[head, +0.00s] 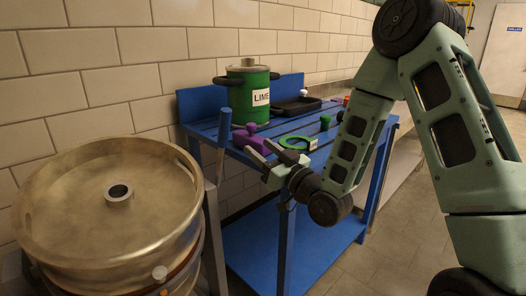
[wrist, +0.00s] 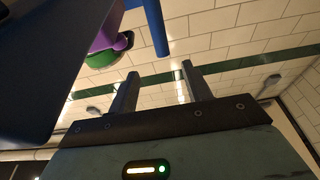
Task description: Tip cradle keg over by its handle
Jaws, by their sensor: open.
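The cradle keg (head: 110,215), a large brassy metal keg with a raised rim and a central neck, stands upright at the left of the head view. A tilted lever handle with a blue grip (head: 224,127) on a grey bar (head: 216,185) rises at its right side. My gripper (head: 262,152) is open and empty, to the right of and slightly below the blue grip, apart from it. In the wrist view, both fingers (wrist: 160,70) are spread with nothing between them. A blue bar (wrist: 156,28), apparently the grip, lies beyond the fingertips.
A blue workbench (head: 210,131) stands behind my gripper. It bears a green LIME pot (head: 248,87), a black tray (head: 297,105), a purple object (head: 245,137) and a green ring (head: 298,142). A tiled wall runs behind; open floor lies at right.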

